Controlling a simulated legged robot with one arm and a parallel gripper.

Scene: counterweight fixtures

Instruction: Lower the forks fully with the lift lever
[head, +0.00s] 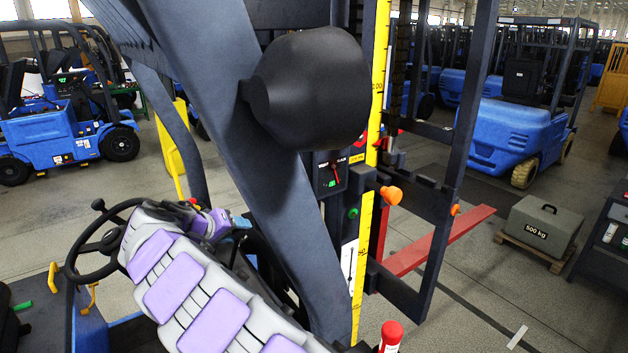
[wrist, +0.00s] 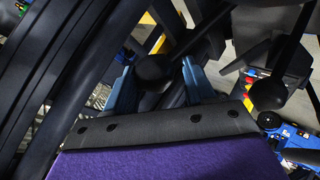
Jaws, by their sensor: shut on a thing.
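In the wrist view, my gripper (wrist: 158,76) has its two blue fingers either side of a lever with a round black knob (wrist: 156,66), and it is shut on this lever. No label on it can be read. A red fork (head: 440,241) reaches out to the right from the dark mast (head: 450,150). It appears low, but its exact height above the floor is unclear. A yellow scale (head: 366,235) runs up the mast.
A second black-knobbed lever (wrist: 268,94) stands right of my gripper. The steering wheel (head: 105,240) is beside my arm. A dark frame post (head: 245,150) and a large black rounded housing (head: 312,90) block the view. A 500 kg weight (head: 544,226) sits on a pallet beyond the fork.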

